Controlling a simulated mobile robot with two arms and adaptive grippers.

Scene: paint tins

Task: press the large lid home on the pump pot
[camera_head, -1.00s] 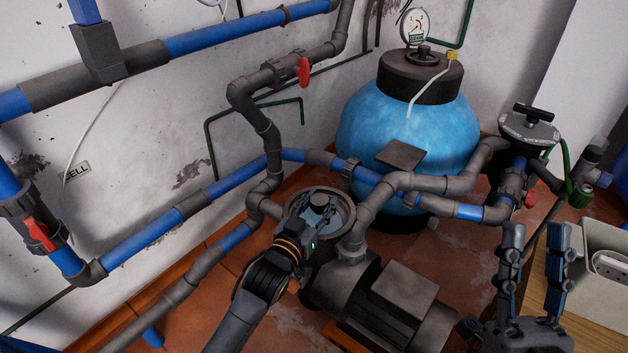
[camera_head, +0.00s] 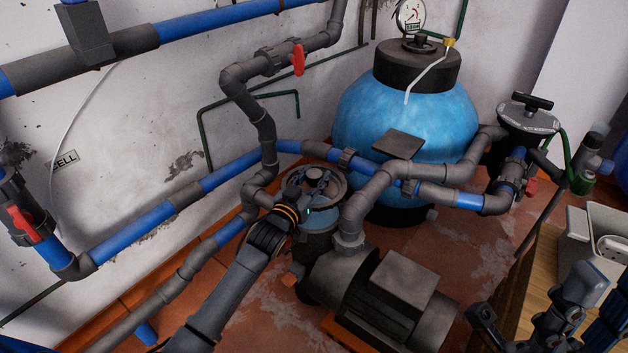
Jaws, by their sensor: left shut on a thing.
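The pump pot (camera_head: 320,220) is a bluish round housing at the front end of the dark pump, in the middle of the head view. The large lid (camera_head: 334,186) is a grey disc over the pot's mouth. My left gripper (camera_head: 308,192) is shut on the lid from the front left and hides part of it. I cannot tell whether the lid sits flush all round.
Grey and blue pipes (camera_head: 380,185) pass close behind and right of the pot. The pump motor (camera_head: 375,300) stands in front right. A blue tank (camera_head: 405,120) stands behind. A wooden bench (camera_head: 545,270) with a pale box (camera_head: 590,235) is at right.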

